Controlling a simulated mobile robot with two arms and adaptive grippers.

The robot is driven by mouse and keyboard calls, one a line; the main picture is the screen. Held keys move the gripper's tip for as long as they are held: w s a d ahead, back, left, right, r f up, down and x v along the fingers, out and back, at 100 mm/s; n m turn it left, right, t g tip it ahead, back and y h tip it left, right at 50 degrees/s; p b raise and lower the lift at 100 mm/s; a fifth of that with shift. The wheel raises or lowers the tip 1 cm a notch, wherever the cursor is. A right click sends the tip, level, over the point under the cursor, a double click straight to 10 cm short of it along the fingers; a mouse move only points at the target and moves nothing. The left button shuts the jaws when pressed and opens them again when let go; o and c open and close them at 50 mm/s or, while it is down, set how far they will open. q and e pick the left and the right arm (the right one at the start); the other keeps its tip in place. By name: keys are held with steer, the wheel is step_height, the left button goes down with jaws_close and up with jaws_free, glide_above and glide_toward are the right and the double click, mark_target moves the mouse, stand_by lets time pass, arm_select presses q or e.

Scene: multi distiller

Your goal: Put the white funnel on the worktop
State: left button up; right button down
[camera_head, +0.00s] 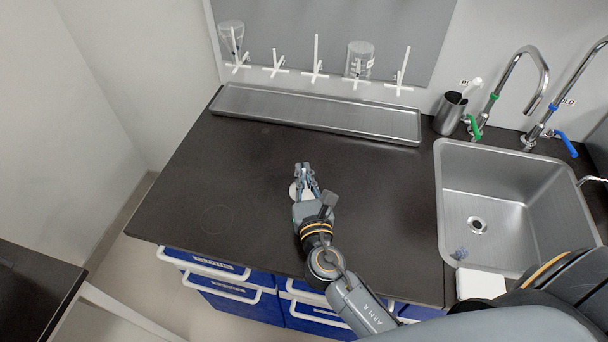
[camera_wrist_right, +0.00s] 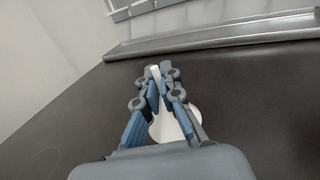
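The white funnel (camera_wrist_right: 190,122) is at my right gripper (camera_wrist_right: 166,78) in the right wrist view. Its narrow stem (camera_wrist_right: 155,72) points up between the fingers, and its wide cone is below them. The fingers are close together around the stem and look shut on it. In the head view, a small white part of the funnel (camera_head: 294,190) shows beside my right gripper (camera_head: 305,170), over the middle of the dark worktop (camera_head: 240,160). The gripper hides most of it. I cannot tell whether the cone's rim touches the worktop. My left gripper is not in view.
A long metal tray (camera_head: 320,115) lies along the back, below a rack of white pegs (camera_head: 316,60) holding glassware. A metal cup (camera_head: 450,112) and a sink (camera_head: 500,190) with taps are to the right. The worktop's left side is clear.

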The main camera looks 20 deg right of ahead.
steer(key=c, duration=1.5)
jaws_free()
steer(key=shift+f, duration=0.1)
steer(key=shift+r, duration=0.25)
steer(key=b+v, duration=0.1)
steer(key=v, duration=0.4)
steer(key=b+v, duration=0.1)
steer(key=v, duration=0.4)
steer(key=shift+s+f, duration=0.25)
steer(key=shift+s, duration=0.05)
steer(key=shift+s+a+r+b, duration=0.1)
steer(key=shift+s+b, duration=0.1)
steer(key=shift+s, duration=0.15)
steer(key=shift+s+a+r+b, duration=0.1)
steer(key=shift+s+b, duration=0.1)
steer(key=shift+s, duration=0.15)
